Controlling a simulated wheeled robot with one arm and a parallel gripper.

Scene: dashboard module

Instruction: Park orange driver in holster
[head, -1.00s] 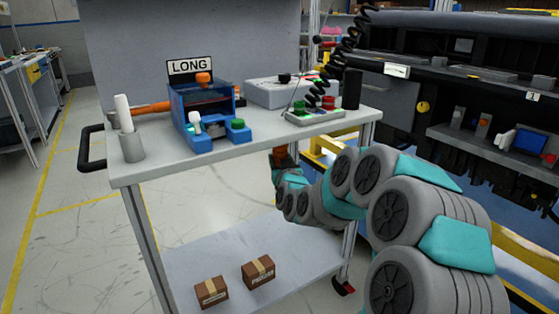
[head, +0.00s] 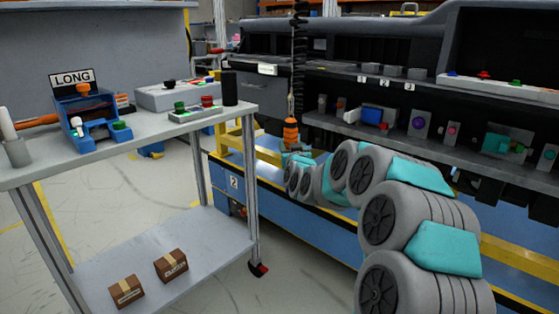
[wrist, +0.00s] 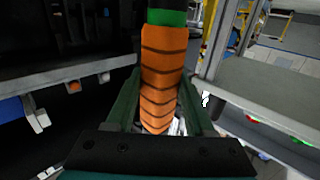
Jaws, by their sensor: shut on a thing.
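The orange driver (head: 291,132) stands about upright beyond the cart's right end, below a black coiled cord (head: 298,50). My gripper (head: 291,151) is shut around its lower part. In the wrist view the ribbed orange driver (wrist: 162,75) sits between the two dark green fingers of my gripper (wrist: 163,108), with a green band (wrist: 166,17) above the grip. A black upright cylinder (head: 230,88) stands on the cart's right corner, apart from the driver and to its left. It may be the holster; its opening cannot be made out.
The grey cart (head: 185,128) holds a blue fixture (head: 84,108) under a LONG sign, a grey box (head: 165,96) and a button panel (head: 195,113). Two cartons (head: 171,266) lie on its lower shelf. The dashboard module (head: 400,135) fills the right side.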

